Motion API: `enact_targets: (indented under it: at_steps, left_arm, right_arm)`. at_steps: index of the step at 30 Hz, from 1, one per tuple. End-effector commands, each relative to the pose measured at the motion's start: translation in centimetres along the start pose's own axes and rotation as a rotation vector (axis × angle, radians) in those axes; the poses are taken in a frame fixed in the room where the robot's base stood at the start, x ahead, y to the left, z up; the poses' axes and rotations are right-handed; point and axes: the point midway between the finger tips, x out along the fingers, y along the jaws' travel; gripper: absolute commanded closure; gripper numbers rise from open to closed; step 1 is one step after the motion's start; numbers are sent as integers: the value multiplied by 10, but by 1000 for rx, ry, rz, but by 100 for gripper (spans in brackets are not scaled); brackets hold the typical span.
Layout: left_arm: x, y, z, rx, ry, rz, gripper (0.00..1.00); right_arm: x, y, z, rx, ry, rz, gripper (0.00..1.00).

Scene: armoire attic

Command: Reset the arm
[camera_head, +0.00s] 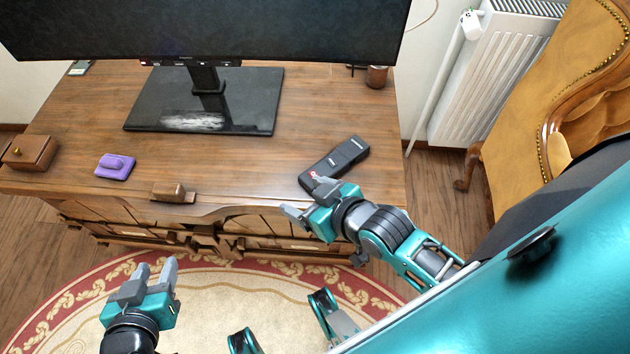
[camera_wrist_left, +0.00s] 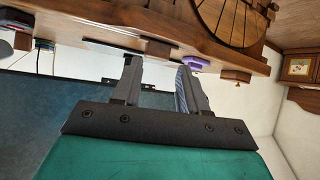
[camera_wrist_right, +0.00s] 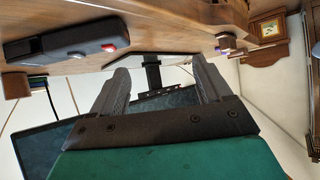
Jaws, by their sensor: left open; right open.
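My right gripper (camera_head: 308,200) is open above the front right edge of the wooden cabinet top, just in front of a black remote-like device with a red button (camera_head: 334,163). In the right wrist view its fingers (camera_wrist_right: 162,85) stand apart with nothing between them, and the black device (camera_wrist_right: 70,40) lies to the upper left. My left gripper (camera_head: 156,271) is open over the rug, in front of the cabinet and below its top. In the left wrist view its fingers (camera_wrist_left: 158,82) are apart and empty.
The wooden cabinet (camera_head: 230,170) bears a monitor (camera_head: 210,28) on a black stand (camera_head: 150,108), a purple object (camera_head: 115,166), a small wooden block (camera_head: 174,192) and a wooden box (camera_head: 30,151). A chair (camera_head: 560,100) and radiator (camera_head: 490,75) stand at right. A rug (camera_head: 240,300) covers the floor in front.

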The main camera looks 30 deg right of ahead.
Motion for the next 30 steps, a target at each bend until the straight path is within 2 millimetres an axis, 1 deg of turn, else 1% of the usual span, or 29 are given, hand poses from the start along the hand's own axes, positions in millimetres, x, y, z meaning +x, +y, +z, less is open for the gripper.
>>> enact_targets:
  at_steps: [1, 3, 11, 13, 17, 18, 20, 24, 30]
  left_arm:
    - [0, 0, 0, 0, -1, 0, 57]
    - [0, 0, 1, 1, -2, 0, 57]
    - [-1, 0, 1, 1, -3, 1, 57]
    - [-2, 0, -1, 1, -3, 1, 57]
    - [-15, -1, -19, 5, 2, -4, 57]
    - [-19, -4, -22, 6, 0, -14, 57]
    - [-25, -12, -19, 7, -12, -34, 57]
    - [-37, -18, -25, 13, -15, -51, 57]
    - [-40, -21, -23, 15, -15, -59, 57]
  right_arm:
    - [-5, 3, 5, 22, 6, 20, 22]
    - [-9, 7, 8, 35, 13, 37, 22]
    - [-10, 8, 8, 39, 17, 42, 22]
    - [-11, 8, 6, 39, 16, 42, 22]
    - [-24, 12, -5, 36, 10, 53, 22]
    - [-29, 14, -8, 35, 8, 60, 22]
    - [-36, 17, -12, 32, 4, 70, 22]
    - [-48, 23, -17, 26, 0, 88, 22]
    - [-50, 27, -14, 23, 0, 98, 22]
